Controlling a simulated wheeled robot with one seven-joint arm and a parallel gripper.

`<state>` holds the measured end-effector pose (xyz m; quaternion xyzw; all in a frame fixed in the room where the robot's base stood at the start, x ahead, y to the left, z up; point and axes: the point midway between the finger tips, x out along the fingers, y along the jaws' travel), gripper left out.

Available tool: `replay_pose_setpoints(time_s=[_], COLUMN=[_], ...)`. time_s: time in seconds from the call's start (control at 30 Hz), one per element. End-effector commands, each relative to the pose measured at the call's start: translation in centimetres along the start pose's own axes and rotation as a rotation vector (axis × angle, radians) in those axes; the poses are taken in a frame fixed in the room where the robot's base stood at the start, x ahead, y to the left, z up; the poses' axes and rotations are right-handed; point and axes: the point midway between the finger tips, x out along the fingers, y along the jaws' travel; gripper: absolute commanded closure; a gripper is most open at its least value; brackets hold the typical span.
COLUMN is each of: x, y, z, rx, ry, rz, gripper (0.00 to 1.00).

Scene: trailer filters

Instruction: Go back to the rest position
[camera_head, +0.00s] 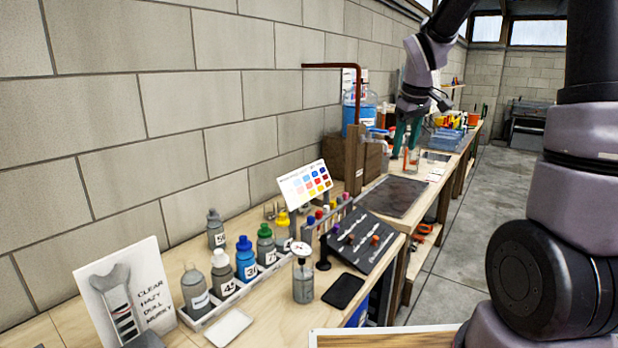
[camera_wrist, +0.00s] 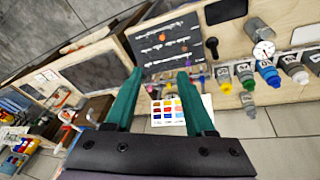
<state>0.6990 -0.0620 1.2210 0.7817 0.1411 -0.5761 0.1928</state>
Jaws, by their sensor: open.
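My gripper (camera_head: 407,136) hangs above the far part of the workbench in the head view, its green fingers pointing down. In the wrist view my gripper (camera_wrist: 160,98) has its two green fingers spread well apart. It is open, and I see nothing held between the fingers. Behind the fingers in the wrist view are the colour chart card (camera_wrist: 178,110) and the dark sloped board (camera_wrist: 165,42), both at a distance. The same colour chart (camera_head: 306,185) and dark board (camera_head: 362,241) stand on the near bench in the head view.
Numbered bottles (camera_head: 247,262) stand in a white tray along the near bench. A jar (camera_head: 303,281) and a black slab (camera_head: 343,291) are beside them. A red pipe (camera_head: 335,66) juts from the block wall near the arm. The floor (camera_head: 478,212) to the right is clear.

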Motion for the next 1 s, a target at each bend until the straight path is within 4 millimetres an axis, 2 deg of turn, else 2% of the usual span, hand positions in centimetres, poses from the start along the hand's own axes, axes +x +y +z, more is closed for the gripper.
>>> replay_pose_setpoints(time_s=[0.03, 0.2, 0.4, 0.5, 0.73, 1.0], x=[-2.2, -7.6, -12.5, -14.3, -16.6, -17.0], y=[-0.3, -1.9, -4.3, -5.7, -8.3, -9.2], z=[0.9, 4.4, 9.1, 11.3, 15.4, 16.6], rx=[0.056, 0.261, 0.496, 0.608, 0.800, 0.863], ry=[0.027, 0.100, 0.191, 0.238, 0.314, 0.333], rz=[0.007, 0.001, -0.035, -0.064, -0.135, -0.164], gripper=[0.46, 0.46, 0.46, 0.46, 0.46, 0.46])
